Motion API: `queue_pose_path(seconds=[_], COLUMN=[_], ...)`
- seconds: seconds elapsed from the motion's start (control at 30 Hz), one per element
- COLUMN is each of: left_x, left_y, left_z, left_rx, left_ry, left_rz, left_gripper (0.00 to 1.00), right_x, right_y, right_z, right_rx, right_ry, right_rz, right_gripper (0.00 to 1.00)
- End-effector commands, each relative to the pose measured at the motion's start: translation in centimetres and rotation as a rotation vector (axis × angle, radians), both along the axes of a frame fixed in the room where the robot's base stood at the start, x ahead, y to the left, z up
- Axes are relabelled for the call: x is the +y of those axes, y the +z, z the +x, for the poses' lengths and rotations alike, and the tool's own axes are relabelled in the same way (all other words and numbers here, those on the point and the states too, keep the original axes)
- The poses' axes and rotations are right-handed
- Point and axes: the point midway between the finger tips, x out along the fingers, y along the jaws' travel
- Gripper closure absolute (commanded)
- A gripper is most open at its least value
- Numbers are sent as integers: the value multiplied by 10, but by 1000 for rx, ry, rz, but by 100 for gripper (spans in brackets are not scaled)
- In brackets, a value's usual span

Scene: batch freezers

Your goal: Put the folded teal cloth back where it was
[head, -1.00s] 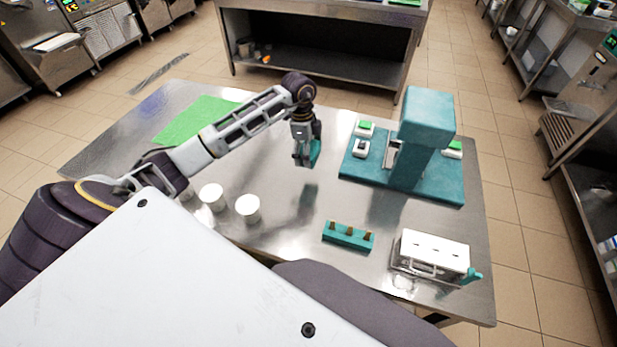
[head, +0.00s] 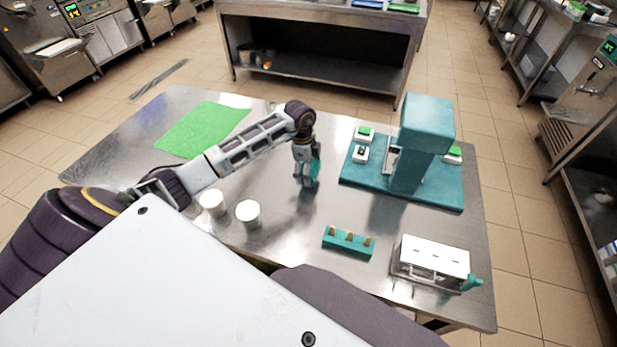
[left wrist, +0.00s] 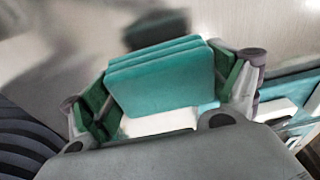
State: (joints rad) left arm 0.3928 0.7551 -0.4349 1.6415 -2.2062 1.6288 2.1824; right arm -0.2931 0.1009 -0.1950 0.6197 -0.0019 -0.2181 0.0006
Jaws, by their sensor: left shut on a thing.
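The folded teal cloth (left wrist: 160,82) shows in the left wrist view as a thick layered block between the two green finger pads. My left gripper (head: 306,180) is shut on it. In the head view the teal cloth (head: 315,168) is partly hidden by the fingers and looks to be held above the steel table (head: 270,205); the exact gap is hard to tell. In the left wrist view a dark shadow lies on the table beyond the cloth. My right gripper is not in view.
A teal machine (head: 425,125) on a base stands to the right of the gripper. A teal block with brown pegs (head: 348,242), a white-topped box (head: 433,258) and white cups (head: 248,213) stand nearer. A green mat (head: 203,130) lies at the back left. The table between mat and machine is clear.

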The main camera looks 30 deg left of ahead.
Motion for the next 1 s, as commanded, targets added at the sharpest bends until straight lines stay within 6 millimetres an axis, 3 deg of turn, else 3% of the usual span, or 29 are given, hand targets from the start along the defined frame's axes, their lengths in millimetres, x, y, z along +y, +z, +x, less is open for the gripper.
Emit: queue_pose_path(seconds=[0.47, 0.93, 0.97, 1.0], left_x=[0, 0, 0, 0], left_y=[-36, -40, -40, -40], left_z=[0, 0, 0, 0], left_rx=[1, 0, 0, 0], left_ry=[0, 0, 0, -1], left_rz=[0, 1, 1, 1], left_gripper=[34, 34, 9, 4], right_x=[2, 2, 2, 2], right_y=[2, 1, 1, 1], right_z=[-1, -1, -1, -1], right_rx=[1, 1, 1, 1], right_ry=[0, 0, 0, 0], right_rz=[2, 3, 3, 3], right_gripper=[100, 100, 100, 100])
